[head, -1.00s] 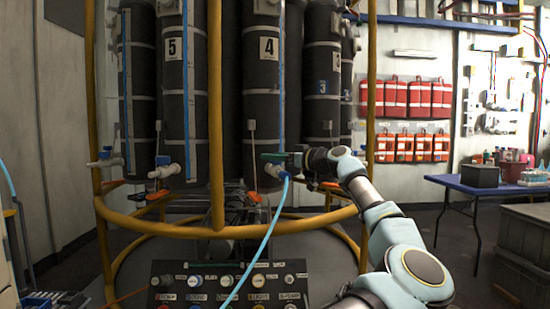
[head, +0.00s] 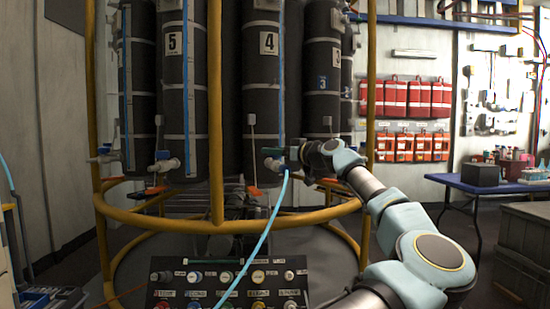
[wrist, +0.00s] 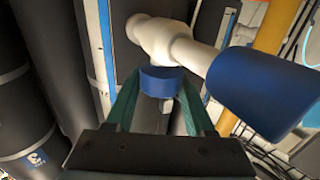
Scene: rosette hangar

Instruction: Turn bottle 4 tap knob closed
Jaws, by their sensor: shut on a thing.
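Bottle 4 (head: 262,90) is a tall dark cylinder with a "4" label and a blue sight strip. Its white tap (head: 271,164) sticks out low at its front, and a light blue hose (head: 264,238) hangs from it. My gripper (head: 293,155) is at this tap, reaching in from the right. In the wrist view, my gripper's green fingers (wrist: 162,100) are shut on the blue tap knob (wrist: 160,80), one on each side. The white tap body (wrist: 160,38) lies just beyond the knob, with a larger blue cylinder (wrist: 262,90) on its right end.
A yellow ring rail (head: 240,228) and upright yellow posts (head: 216,120) surround the bottles. Bottle 5 (head: 175,95) stands left of bottle 4. A control panel (head: 230,284) with several knobs is below. A blue table (head: 490,184) stands at the right.

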